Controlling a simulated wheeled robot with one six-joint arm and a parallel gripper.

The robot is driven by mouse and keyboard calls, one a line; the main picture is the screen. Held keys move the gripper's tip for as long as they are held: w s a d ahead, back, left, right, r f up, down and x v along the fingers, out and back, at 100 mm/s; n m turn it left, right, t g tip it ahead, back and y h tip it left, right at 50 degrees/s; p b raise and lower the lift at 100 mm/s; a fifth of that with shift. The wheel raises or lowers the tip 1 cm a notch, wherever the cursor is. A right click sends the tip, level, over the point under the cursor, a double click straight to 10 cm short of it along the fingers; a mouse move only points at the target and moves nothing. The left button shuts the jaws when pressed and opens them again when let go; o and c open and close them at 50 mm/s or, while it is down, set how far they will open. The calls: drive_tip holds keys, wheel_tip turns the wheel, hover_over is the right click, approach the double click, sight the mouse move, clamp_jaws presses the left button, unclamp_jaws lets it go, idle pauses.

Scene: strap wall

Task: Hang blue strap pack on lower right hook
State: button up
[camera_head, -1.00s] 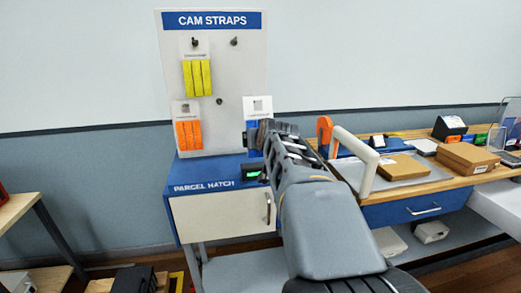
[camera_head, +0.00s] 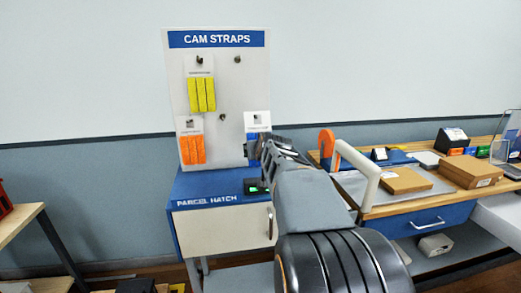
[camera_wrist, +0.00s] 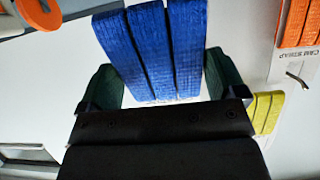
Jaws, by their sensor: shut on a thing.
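The blue strap pack (camera_wrist: 153,47) hangs between the two dark fingers of my gripper (camera_wrist: 152,90) in the wrist view, its straps side by side. In the head view my gripper (camera_head: 258,148) is shut on the pack, and its white header card (camera_head: 257,121) stands upright above the jaws. The pack is in front of the lower right side of the white CAM STRAPS board (camera_head: 225,85). The bare lower right hook (camera_head: 222,117) is left of the card. I cannot tell how far the card is from the board.
A yellow pack (camera_head: 202,94) hangs upper left and an orange pack (camera_head: 192,149) lower left. The upper right hook (camera_head: 238,59) is bare. The blue-topped parcel hatch (camera_head: 205,185) stands below. A bench with a white arched handle (camera_head: 365,165) is at right.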

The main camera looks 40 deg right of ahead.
drive_tip(key=shift+w+d+p, duration=0.35)
drive_tip(key=shift+w, duration=0.4)
drive_tip(key=shift+w+d+p, duration=0.35)
drive_tip(key=shift+w, duration=0.35)
drive_tip(key=shift+w+d+f+b, duration=0.25)
drive_tip(key=shift+w+f+b, duration=0.3)
drive_tip(key=o, duration=0.6)
drive_tip(key=shift+o, duration=0.2)
drive_tip(key=b+v, duration=0.2)
drive_tip(key=v, duration=1.1)
drive_tip(key=shift+s, duration=0.35)
